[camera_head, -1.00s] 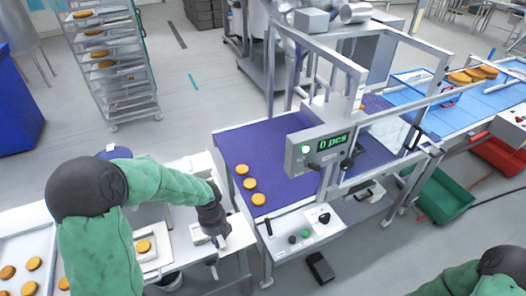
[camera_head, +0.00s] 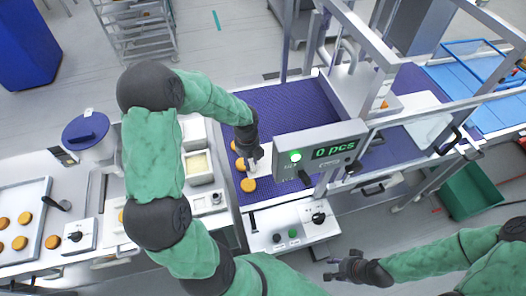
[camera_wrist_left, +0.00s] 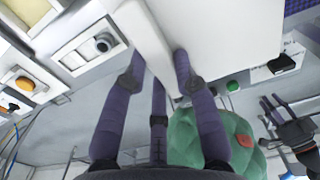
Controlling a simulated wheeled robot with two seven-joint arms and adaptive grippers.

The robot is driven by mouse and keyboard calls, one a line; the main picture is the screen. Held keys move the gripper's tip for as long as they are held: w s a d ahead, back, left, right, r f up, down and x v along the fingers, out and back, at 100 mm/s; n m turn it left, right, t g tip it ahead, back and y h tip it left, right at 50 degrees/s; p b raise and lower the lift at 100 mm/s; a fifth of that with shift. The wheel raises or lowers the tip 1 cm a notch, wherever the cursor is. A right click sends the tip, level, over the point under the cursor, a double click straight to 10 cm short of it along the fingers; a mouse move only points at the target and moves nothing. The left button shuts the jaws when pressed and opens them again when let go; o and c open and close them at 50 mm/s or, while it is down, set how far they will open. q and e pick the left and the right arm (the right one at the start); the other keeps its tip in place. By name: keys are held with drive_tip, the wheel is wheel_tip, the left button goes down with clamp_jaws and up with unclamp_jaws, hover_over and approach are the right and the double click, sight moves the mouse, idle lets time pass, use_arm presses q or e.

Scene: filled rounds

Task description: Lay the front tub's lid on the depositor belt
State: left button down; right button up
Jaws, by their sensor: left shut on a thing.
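My left gripper (camera_head: 250,152) is over the near left part of the purple depositor belt (camera_head: 285,105). It is shut on a flat white piece, which looks like the lid (camera_head: 262,163). In the left wrist view the lid (camera_wrist_left: 235,35) is a broad white panel with a raised strip between the fingers (camera_wrist_left: 155,75). Whether it touches the belt I cannot tell. White tubs (camera_head: 199,168) stand in a row left of the belt; one shows a cream filling. My right gripper (camera_head: 345,268) is empty, fingers apart, at the lower right, clear of the belt.
Several orange-brown rounds (camera_head: 248,185) lie on the belt's left edge beside the left gripper. The display box (camera_head: 318,150) and metal frame stand to its right. A control panel (camera_head: 292,225) is at the front. The belt's middle is clear.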

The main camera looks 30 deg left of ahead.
use_arm(q)
drive_tip(key=w+f, duration=0.1)
drive_tip(key=w, duration=0.2)
drive_tip(key=w+f, duration=0.1)
drive_tip(key=w, duration=0.1)
drive_tip(key=shift+a+f, duration=0.1)
drive_tip(key=shift+f, duration=0.2)
drive_tip(key=w+f, duration=0.4)
drive_tip(key=shift+a+f, duration=0.2)
drive_tip(key=shift+f, duration=0.15)
drive_tip(key=shift+w+f, duration=0.2)
drive_tip(key=shift+f, duration=0.1)
drive_tip(key=shift+w+f, duration=0.1)
drive_tip(key=shift+f, duration=1.5)
drive_tip(key=c, duration=1.4)
unclamp_jaws()
drive_tip(key=shift+f, duration=0.15)
drive_tip(key=o, duration=0.4)
